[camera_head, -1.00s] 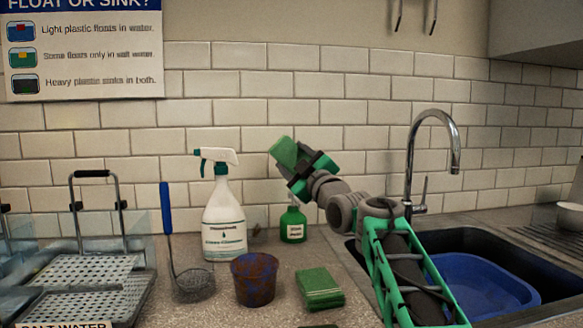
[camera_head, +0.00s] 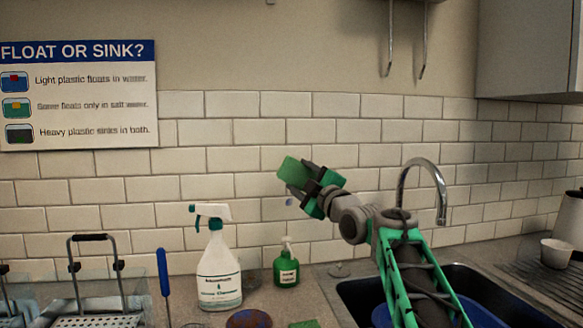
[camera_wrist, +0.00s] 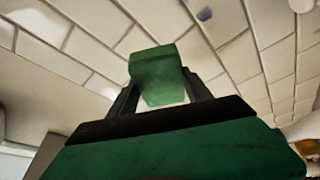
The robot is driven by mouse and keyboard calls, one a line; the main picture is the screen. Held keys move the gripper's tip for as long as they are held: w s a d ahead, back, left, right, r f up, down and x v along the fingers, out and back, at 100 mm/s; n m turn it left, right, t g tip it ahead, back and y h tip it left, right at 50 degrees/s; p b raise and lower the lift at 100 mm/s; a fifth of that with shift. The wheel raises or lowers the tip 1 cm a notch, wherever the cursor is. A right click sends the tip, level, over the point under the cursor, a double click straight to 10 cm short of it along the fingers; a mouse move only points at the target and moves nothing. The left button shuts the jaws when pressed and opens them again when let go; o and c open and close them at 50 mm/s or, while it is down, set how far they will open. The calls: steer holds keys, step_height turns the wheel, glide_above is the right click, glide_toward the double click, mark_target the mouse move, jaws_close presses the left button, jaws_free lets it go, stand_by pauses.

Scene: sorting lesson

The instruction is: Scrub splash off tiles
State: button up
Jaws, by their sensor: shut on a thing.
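A small bluish splash (camera_head: 289,201) marks the white wall tiles (camera_head: 235,160); it also shows at the top of the wrist view (camera_wrist: 205,14). My gripper (camera_head: 303,184) is shut on a green sponge (camera_head: 291,169), seen between the fingers in the wrist view (camera_wrist: 158,75). The sponge is raised in front of the tiles, just above the splash in the head view. I cannot tell whether it touches the wall.
A white spray bottle (camera_head: 219,275) and a green soap bottle (camera_head: 287,268) stand on the counter below. A rusty-blue cup (camera_head: 249,319) and another green sponge (camera_head: 304,324) show at the bottom edge. The tap (camera_head: 440,200) rises right of my arm. Utensils (camera_head: 423,50) hang above.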

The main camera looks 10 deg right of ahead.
steer(key=shift+w+d+r+p, duration=0.2)
steer(key=shift+d+r+p, duration=0.15)
steer(key=shift+r+p, duration=0.6)
steer(key=shift+f+n+p, duration=0.5)
steer(key=shift+f+p, duration=0.1)
steer(key=shift+p, duration=0.6)
steer(key=a+f+n, duration=0.1)
steer(key=f, duration=0.2)
steer(key=a+f+n+g+y, duration=0.1)
steer(key=a+f, duration=0.1)
steer(key=f, duration=0.1)
steer(key=s+a+f+n+g+p, duration=0.1)
steer(key=f+n, duration=0.1)
steer(key=f, duration=0.2)
steer(key=shift+a, duration=0.2)
steer(key=shift+s+r+n+g, duration=0.15)
steer(key=shift+n+g, duration=0.25)
steer(key=shift+n, duration=0.5)
steer(key=p, duration=0.5)
glide_toward(275, 200)
steer(key=shift+w+a+r, duration=0.1)
steer(key=shift+w+a, duration=0.15)
steer(key=shift+a, duration=0.3)
steer(key=shift+w+a+r, duration=0.1)
steer(key=shift+w+a, duration=0.2)
steer(key=shift+a, duration=0.3)
steer(key=shift+w+f+p, duration=0.25)
steer(key=shift+w+p, duration=0.35)
steer(key=shift+w, duration=0.15)
